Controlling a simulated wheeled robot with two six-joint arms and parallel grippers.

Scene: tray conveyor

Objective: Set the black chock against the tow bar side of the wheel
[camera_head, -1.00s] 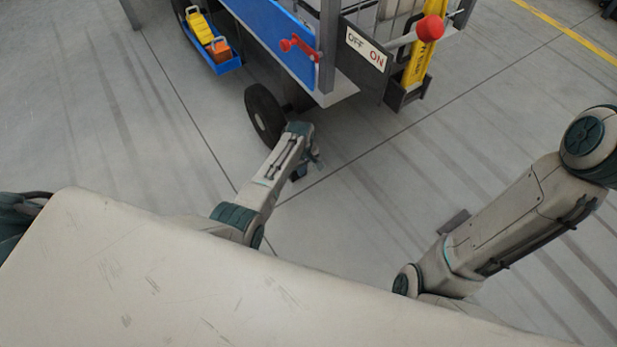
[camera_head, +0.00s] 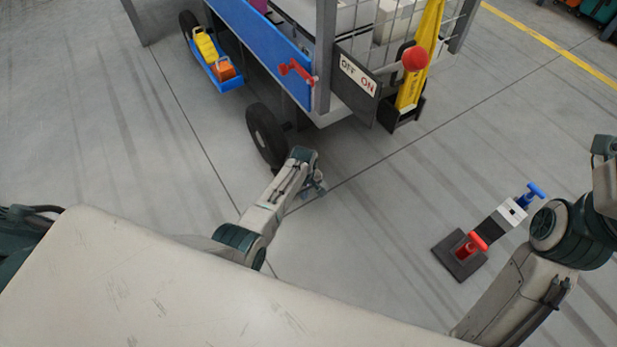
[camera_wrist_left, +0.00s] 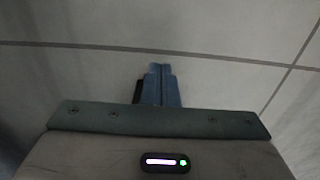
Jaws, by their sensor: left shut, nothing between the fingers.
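My left gripper (camera_head: 319,186) is low over the floor, right of and in front of the near black wheel (camera_head: 265,137) of the cart. It is shut and empty; its closed fingers also show in the left wrist view (camera_wrist_left: 160,84). A small black shape (camera_wrist_left: 137,92) shows just left of the fingers there, partly hidden; I cannot tell whether it is the black chock. No black chock can be made out in the head view. A yellow bar (camera_head: 420,58) stands upright at the cart's end, perhaps the tow bar. My right gripper is out of view.
A blue tray (camera_head: 231,85) on the cart's side holds a yellow chock-like piece (camera_head: 204,44) and an orange one (camera_head: 223,68). A dark floor stand (camera_head: 458,263) has red and blue handles.

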